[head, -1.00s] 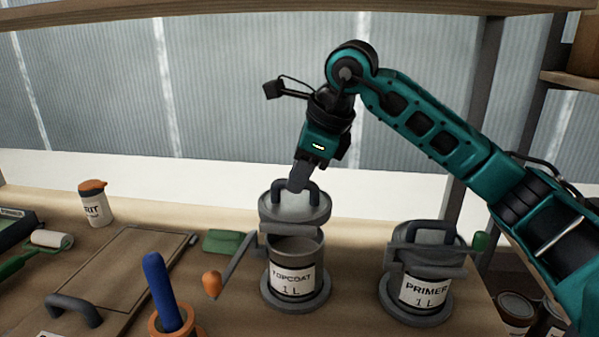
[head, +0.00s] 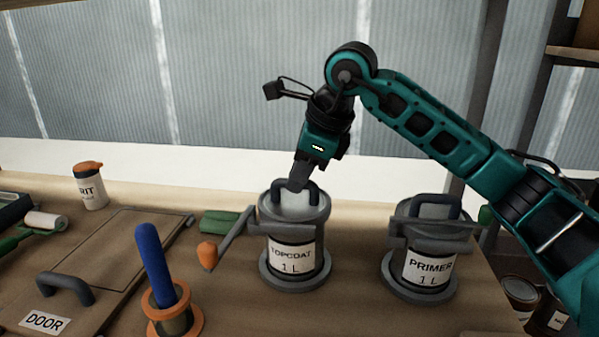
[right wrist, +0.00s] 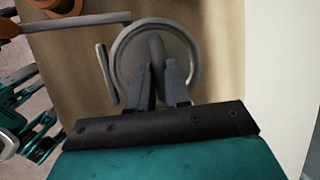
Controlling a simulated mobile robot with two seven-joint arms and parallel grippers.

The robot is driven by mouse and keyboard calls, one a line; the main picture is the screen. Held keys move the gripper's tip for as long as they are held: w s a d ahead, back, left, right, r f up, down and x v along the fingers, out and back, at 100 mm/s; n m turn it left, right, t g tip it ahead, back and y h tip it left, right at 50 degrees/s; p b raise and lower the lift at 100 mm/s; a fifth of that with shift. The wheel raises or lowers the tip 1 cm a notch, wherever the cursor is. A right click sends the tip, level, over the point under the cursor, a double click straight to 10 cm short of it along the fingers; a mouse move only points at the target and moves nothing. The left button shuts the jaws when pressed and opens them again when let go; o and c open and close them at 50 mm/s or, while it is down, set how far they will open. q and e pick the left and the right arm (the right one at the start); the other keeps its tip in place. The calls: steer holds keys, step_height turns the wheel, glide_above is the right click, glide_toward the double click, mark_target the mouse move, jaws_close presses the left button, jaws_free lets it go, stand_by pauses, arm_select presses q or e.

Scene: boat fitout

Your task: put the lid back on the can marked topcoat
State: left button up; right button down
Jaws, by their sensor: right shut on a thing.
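The can marked topcoat (head: 292,258) stands upright on the bench in a grey round holder. Its grey lid (head: 312,213), with a dark arched handle, sits at the can's mouth. From the head view I cannot tell whether it is fully seated. My right gripper (head: 298,184) is shut on the lid's handle from above. In the right wrist view, the two fingers (right wrist: 162,75) close around the handle over the round lid (right wrist: 184,42). My left gripper is not in view.
The can marked primer (head: 428,264), with a lid and handle on top, stands to the right. A crank with an orange knob (head: 207,255) projects left of the topcoat can.

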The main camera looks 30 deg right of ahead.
steer(key=shift+f, duration=0.4)
stand_by(1.1)
steer(key=c, duration=0.5)
jaws_free()
steer(key=shift+r, duration=0.2)
step_height(320, 180, up, 7)
steer(key=p, duration=0.5)
steer(key=shift+f+p, duration=0.15)
steer(key=shift+p, duration=0.15)
steer(key=shift+c, duration=0.3)
